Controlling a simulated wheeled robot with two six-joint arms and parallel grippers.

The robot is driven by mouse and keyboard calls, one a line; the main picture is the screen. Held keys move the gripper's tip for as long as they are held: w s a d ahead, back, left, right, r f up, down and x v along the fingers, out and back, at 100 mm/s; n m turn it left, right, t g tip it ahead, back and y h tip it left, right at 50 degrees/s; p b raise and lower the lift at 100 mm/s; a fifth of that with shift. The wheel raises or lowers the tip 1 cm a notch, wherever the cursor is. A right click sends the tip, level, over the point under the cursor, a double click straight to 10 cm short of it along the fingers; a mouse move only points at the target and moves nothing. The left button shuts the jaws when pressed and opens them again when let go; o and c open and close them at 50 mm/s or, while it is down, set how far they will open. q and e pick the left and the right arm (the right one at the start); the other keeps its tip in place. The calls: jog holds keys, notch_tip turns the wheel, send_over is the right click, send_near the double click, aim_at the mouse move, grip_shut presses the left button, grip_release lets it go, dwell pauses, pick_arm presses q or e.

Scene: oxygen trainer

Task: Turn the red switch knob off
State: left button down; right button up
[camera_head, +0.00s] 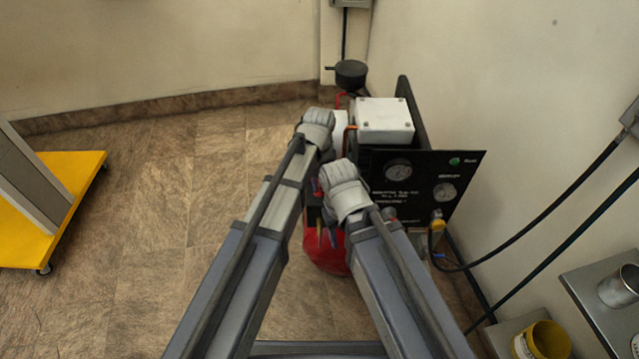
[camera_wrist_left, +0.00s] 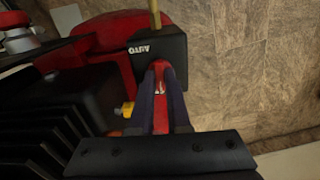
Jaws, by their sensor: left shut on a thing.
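In the left wrist view, the red switch knob (camera_wrist_left: 160,68) sits at the lower edge of a black switch box (camera_wrist_left: 184,46) with an upside-down "AUTO" label. My left gripper (camera_wrist_left: 160,76) is shut on the knob, with a dark finger on each side of it. In the head view my two forearms and wrists cover the switch box, and the knob cannot be made out. My right wrist stands to the right of the left one. Its fingers cannot be made out clearly enough to tell how they stand.
A black gauge panel (camera_head: 465,170) stands just right of my arms, with a white box (camera_head: 384,118) behind it. A red tank (camera_head: 328,255) shows between my forearms. Hoses hang on the right wall. A yellow-based cart (camera_head: 25,245) is at far left; the floor between is clear.

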aim_at(320, 188)
pick_arm(q)
jog(key=shift+n, duration=0.3)
dwell(0.4)
jog(key=c, duration=0.9)
grip_release()
notch_tip(320, 188, up, 8)
jog(key=p, duration=0.8)
jog(key=shift+f, duration=0.15)
